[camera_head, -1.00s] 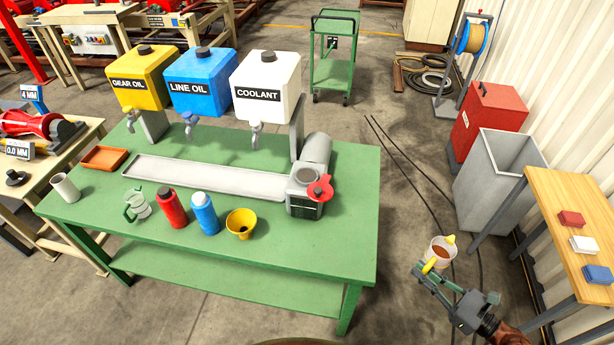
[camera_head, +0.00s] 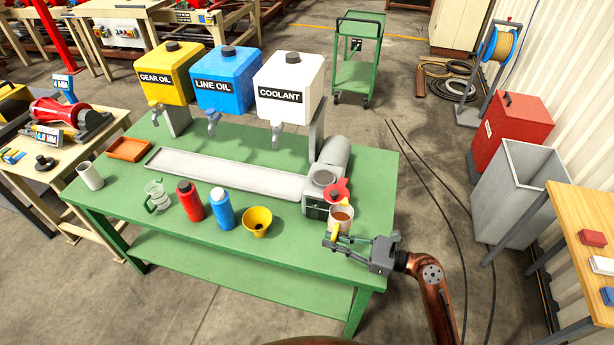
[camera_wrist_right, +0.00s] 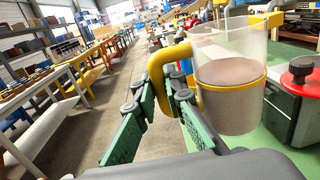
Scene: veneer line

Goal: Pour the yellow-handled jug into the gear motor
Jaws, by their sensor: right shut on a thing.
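The yellow-handled jug (camera_head: 341,217) is clear and holds brown liquid. It looks upright, and it also shows in the right wrist view (camera_wrist_right: 231,95). My right gripper (camera_head: 335,240) is shut on its yellow handle, with green fingers (camera_wrist_right: 155,115) on either side of the handle. The jug is just in front of the grey gear motor (camera_head: 318,205) at the right end of the green table. The motor has a round opening (camera_head: 323,178) on top, and a red cap (camera_head: 338,191) stands at its right side. The cap also shows in the wrist view (camera_wrist_right: 302,68). My left gripper is not in view.
On the green table (camera_head: 180,238) stand a yellow funnel (camera_head: 257,220), a blue bottle (camera_head: 222,208), a red bottle (camera_head: 190,201) and a green-handled jug (camera_head: 157,196). A long grey tray (camera_head: 230,173) runs left from the motor. Three labelled tanks stand behind.

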